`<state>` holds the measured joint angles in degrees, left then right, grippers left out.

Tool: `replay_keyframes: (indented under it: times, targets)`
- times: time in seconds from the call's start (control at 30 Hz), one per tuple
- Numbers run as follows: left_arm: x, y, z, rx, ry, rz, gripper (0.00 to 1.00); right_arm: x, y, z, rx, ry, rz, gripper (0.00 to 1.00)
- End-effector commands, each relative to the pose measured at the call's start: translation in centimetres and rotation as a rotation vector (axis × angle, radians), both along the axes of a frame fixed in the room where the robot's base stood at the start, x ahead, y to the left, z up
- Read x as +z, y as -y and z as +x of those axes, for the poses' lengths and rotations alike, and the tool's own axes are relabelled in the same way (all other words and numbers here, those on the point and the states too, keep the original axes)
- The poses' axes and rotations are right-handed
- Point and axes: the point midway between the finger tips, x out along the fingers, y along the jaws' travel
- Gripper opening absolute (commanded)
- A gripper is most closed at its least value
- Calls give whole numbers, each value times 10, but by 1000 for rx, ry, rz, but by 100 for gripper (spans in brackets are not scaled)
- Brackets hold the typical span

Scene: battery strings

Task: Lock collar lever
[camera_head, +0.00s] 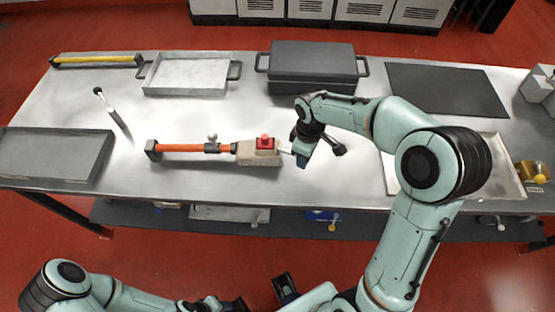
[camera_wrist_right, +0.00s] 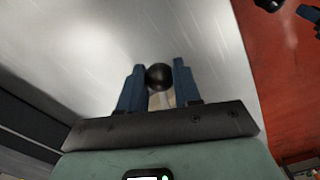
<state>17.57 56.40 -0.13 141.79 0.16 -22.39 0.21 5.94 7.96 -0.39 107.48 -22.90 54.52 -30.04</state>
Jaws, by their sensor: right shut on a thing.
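An orange rod (camera_head: 180,148) lies across the table's middle, with a dark collar (camera_head: 212,148) and a grey knob standing on it. Its right end enters a beige block (camera_head: 243,154) with a red part (camera_head: 265,142) on top. A pale lever (camera_head: 286,151) reaches from the block toward my right gripper (camera_head: 301,157). In the right wrist view, my right gripper (camera_wrist_right: 159,80) has its blue fingers on either side of a dark ball knob (camera_wrist_right: 158,76), shut on it. The gripper hides this knob in the head view. My left gripper (camera_head: 286,287) is low, off the table, and its opening is unclear.
A grey tray (camera_head: 98,178) lies at left, a light tray (camera_head: 148,88) and a dark lidded case (camera_head: 312,62) at the back. A black mat (camera_head: 445,88) is at back right. A black-topped stick (camera_head: 112,110) stands behind the rod. Table between them is bare.

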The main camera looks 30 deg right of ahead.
Motion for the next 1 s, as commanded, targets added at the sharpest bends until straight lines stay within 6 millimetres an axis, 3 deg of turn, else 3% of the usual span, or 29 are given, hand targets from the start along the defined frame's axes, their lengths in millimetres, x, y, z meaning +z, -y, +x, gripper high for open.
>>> replay_keyframes:
  times: [0.37, 1.0]
  targets:
    - [11, 0, 5, 0, 6, 0, 43, 1, 11, 7, 149, 1, -1, 1]
    - [19, 0, 8, 0, 10, 0, 43, 1, 16, 13, 245, -2, 0, 1]
